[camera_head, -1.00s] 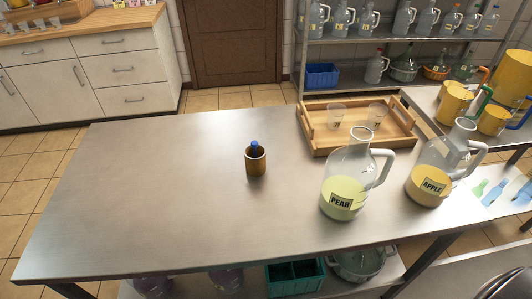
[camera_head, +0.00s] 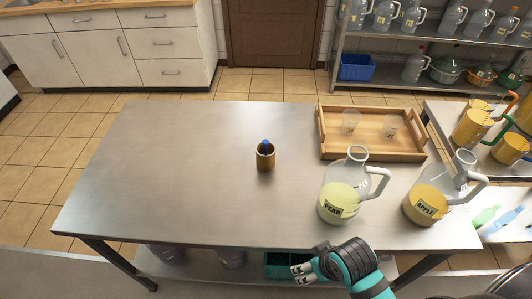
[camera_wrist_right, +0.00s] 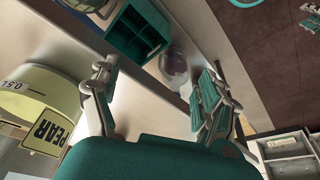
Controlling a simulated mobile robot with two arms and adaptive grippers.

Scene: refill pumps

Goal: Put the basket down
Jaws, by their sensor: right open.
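A teal divided basket (camera_head: 279,262) rests on the lower shelf (camera_head: 205,264) under the steel table, partly hidden by the tabletop edge and my right gripper. In the right wrist view the basket (camera_wrist_right: 117,40) shows at the top, beyond the fingers, with its compartments looking empty. My right gripper (camera_head: 303,272) is low at the table's front edge, beside the basket in the picture. In the wrist view my right gripper (camera_wrist_right: 156,72) has its fingers wide apart with nothing between them. My left gripper is not in view.
The tabletop (camera_head: 170,180) is mostly clear at the left. A pear jug (camera_head: 340,205) and an apple jug (camera_head: 425,204) stand near its front right.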

